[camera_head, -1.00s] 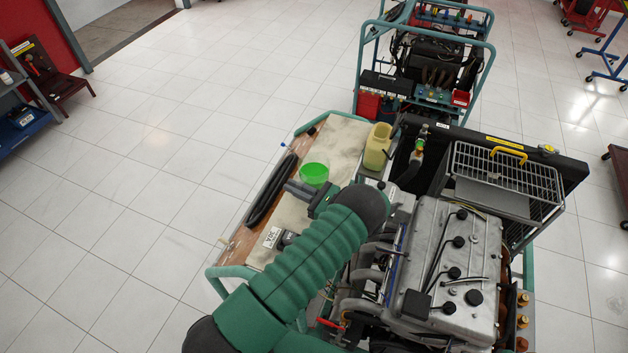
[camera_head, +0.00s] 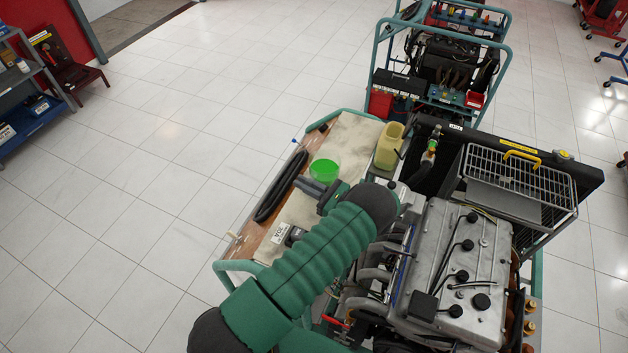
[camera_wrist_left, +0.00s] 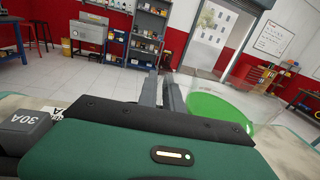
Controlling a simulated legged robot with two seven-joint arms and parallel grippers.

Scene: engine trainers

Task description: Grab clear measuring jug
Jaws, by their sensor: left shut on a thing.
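The clear measuring jug (camera_head: 325,168) shows as a see-through cup with bright green in it, over the bench top of the engine stand. In the left wrist view the jug (camera_wrist_left: 222,108) is just right of the fingers, its clear rim reaching right. My left gripper (camera_head: 309,187), green with grey fingers, is low over the bench and right beside the jug. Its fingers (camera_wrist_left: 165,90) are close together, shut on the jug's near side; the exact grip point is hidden. My right gripper is not in view.
A yellowish container (camera_head: 388,150) stands at the bench's far end. A black hose (camera_head: 280,187) lies along the left edge, and a dark box with a white label (camera_head: 281,233) sits nearer. The engine (camera_head: 455,265) is close on the right. Open tiled floor (camera_head: 150,200) lies left.

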